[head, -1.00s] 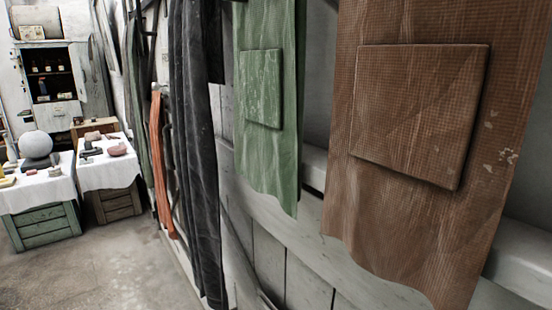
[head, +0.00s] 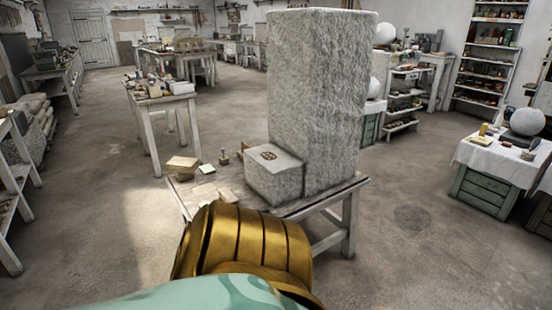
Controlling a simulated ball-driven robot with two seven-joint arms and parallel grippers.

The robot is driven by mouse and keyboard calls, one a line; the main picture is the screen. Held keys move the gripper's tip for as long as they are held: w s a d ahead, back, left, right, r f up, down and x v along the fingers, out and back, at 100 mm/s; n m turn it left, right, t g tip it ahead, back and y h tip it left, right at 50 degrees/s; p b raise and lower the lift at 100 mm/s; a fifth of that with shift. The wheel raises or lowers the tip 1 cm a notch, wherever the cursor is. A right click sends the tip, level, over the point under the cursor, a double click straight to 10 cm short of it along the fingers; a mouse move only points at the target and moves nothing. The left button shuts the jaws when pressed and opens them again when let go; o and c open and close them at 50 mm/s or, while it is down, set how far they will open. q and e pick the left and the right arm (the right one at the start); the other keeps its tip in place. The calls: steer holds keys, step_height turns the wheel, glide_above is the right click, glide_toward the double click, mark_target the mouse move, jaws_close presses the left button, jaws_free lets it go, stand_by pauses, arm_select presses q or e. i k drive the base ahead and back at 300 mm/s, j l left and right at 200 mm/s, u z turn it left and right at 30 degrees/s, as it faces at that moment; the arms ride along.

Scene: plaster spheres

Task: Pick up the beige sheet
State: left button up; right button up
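A low work table (head: 345,187) stands in front of me in the head view. On its left end lie a flat beige piece (head: 182,163), like a sheet or small stack, and a small pale green sheet (head: 207,168). Another flat pale beige piece (head: 204,190) lies nearer, close to my arm in the picture. I cannot tell which of these is the beige sheet. A gold and mint part of my own arm fills the bottom middle and hides the table's near edge. Neither gripper's fingers show.
A tall rough stone block (head: 320,100) and a smaller block (head: 274,175) stand on the table. A small stamp-like object (head: 224,158) is near the sheets. A cluttered table (head: 160,95) stands behind left, a crate (head: 485,190) at right. The floor between is clear.

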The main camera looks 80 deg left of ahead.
mark_target(185, 166)
steer(key=u, duration=3.4)
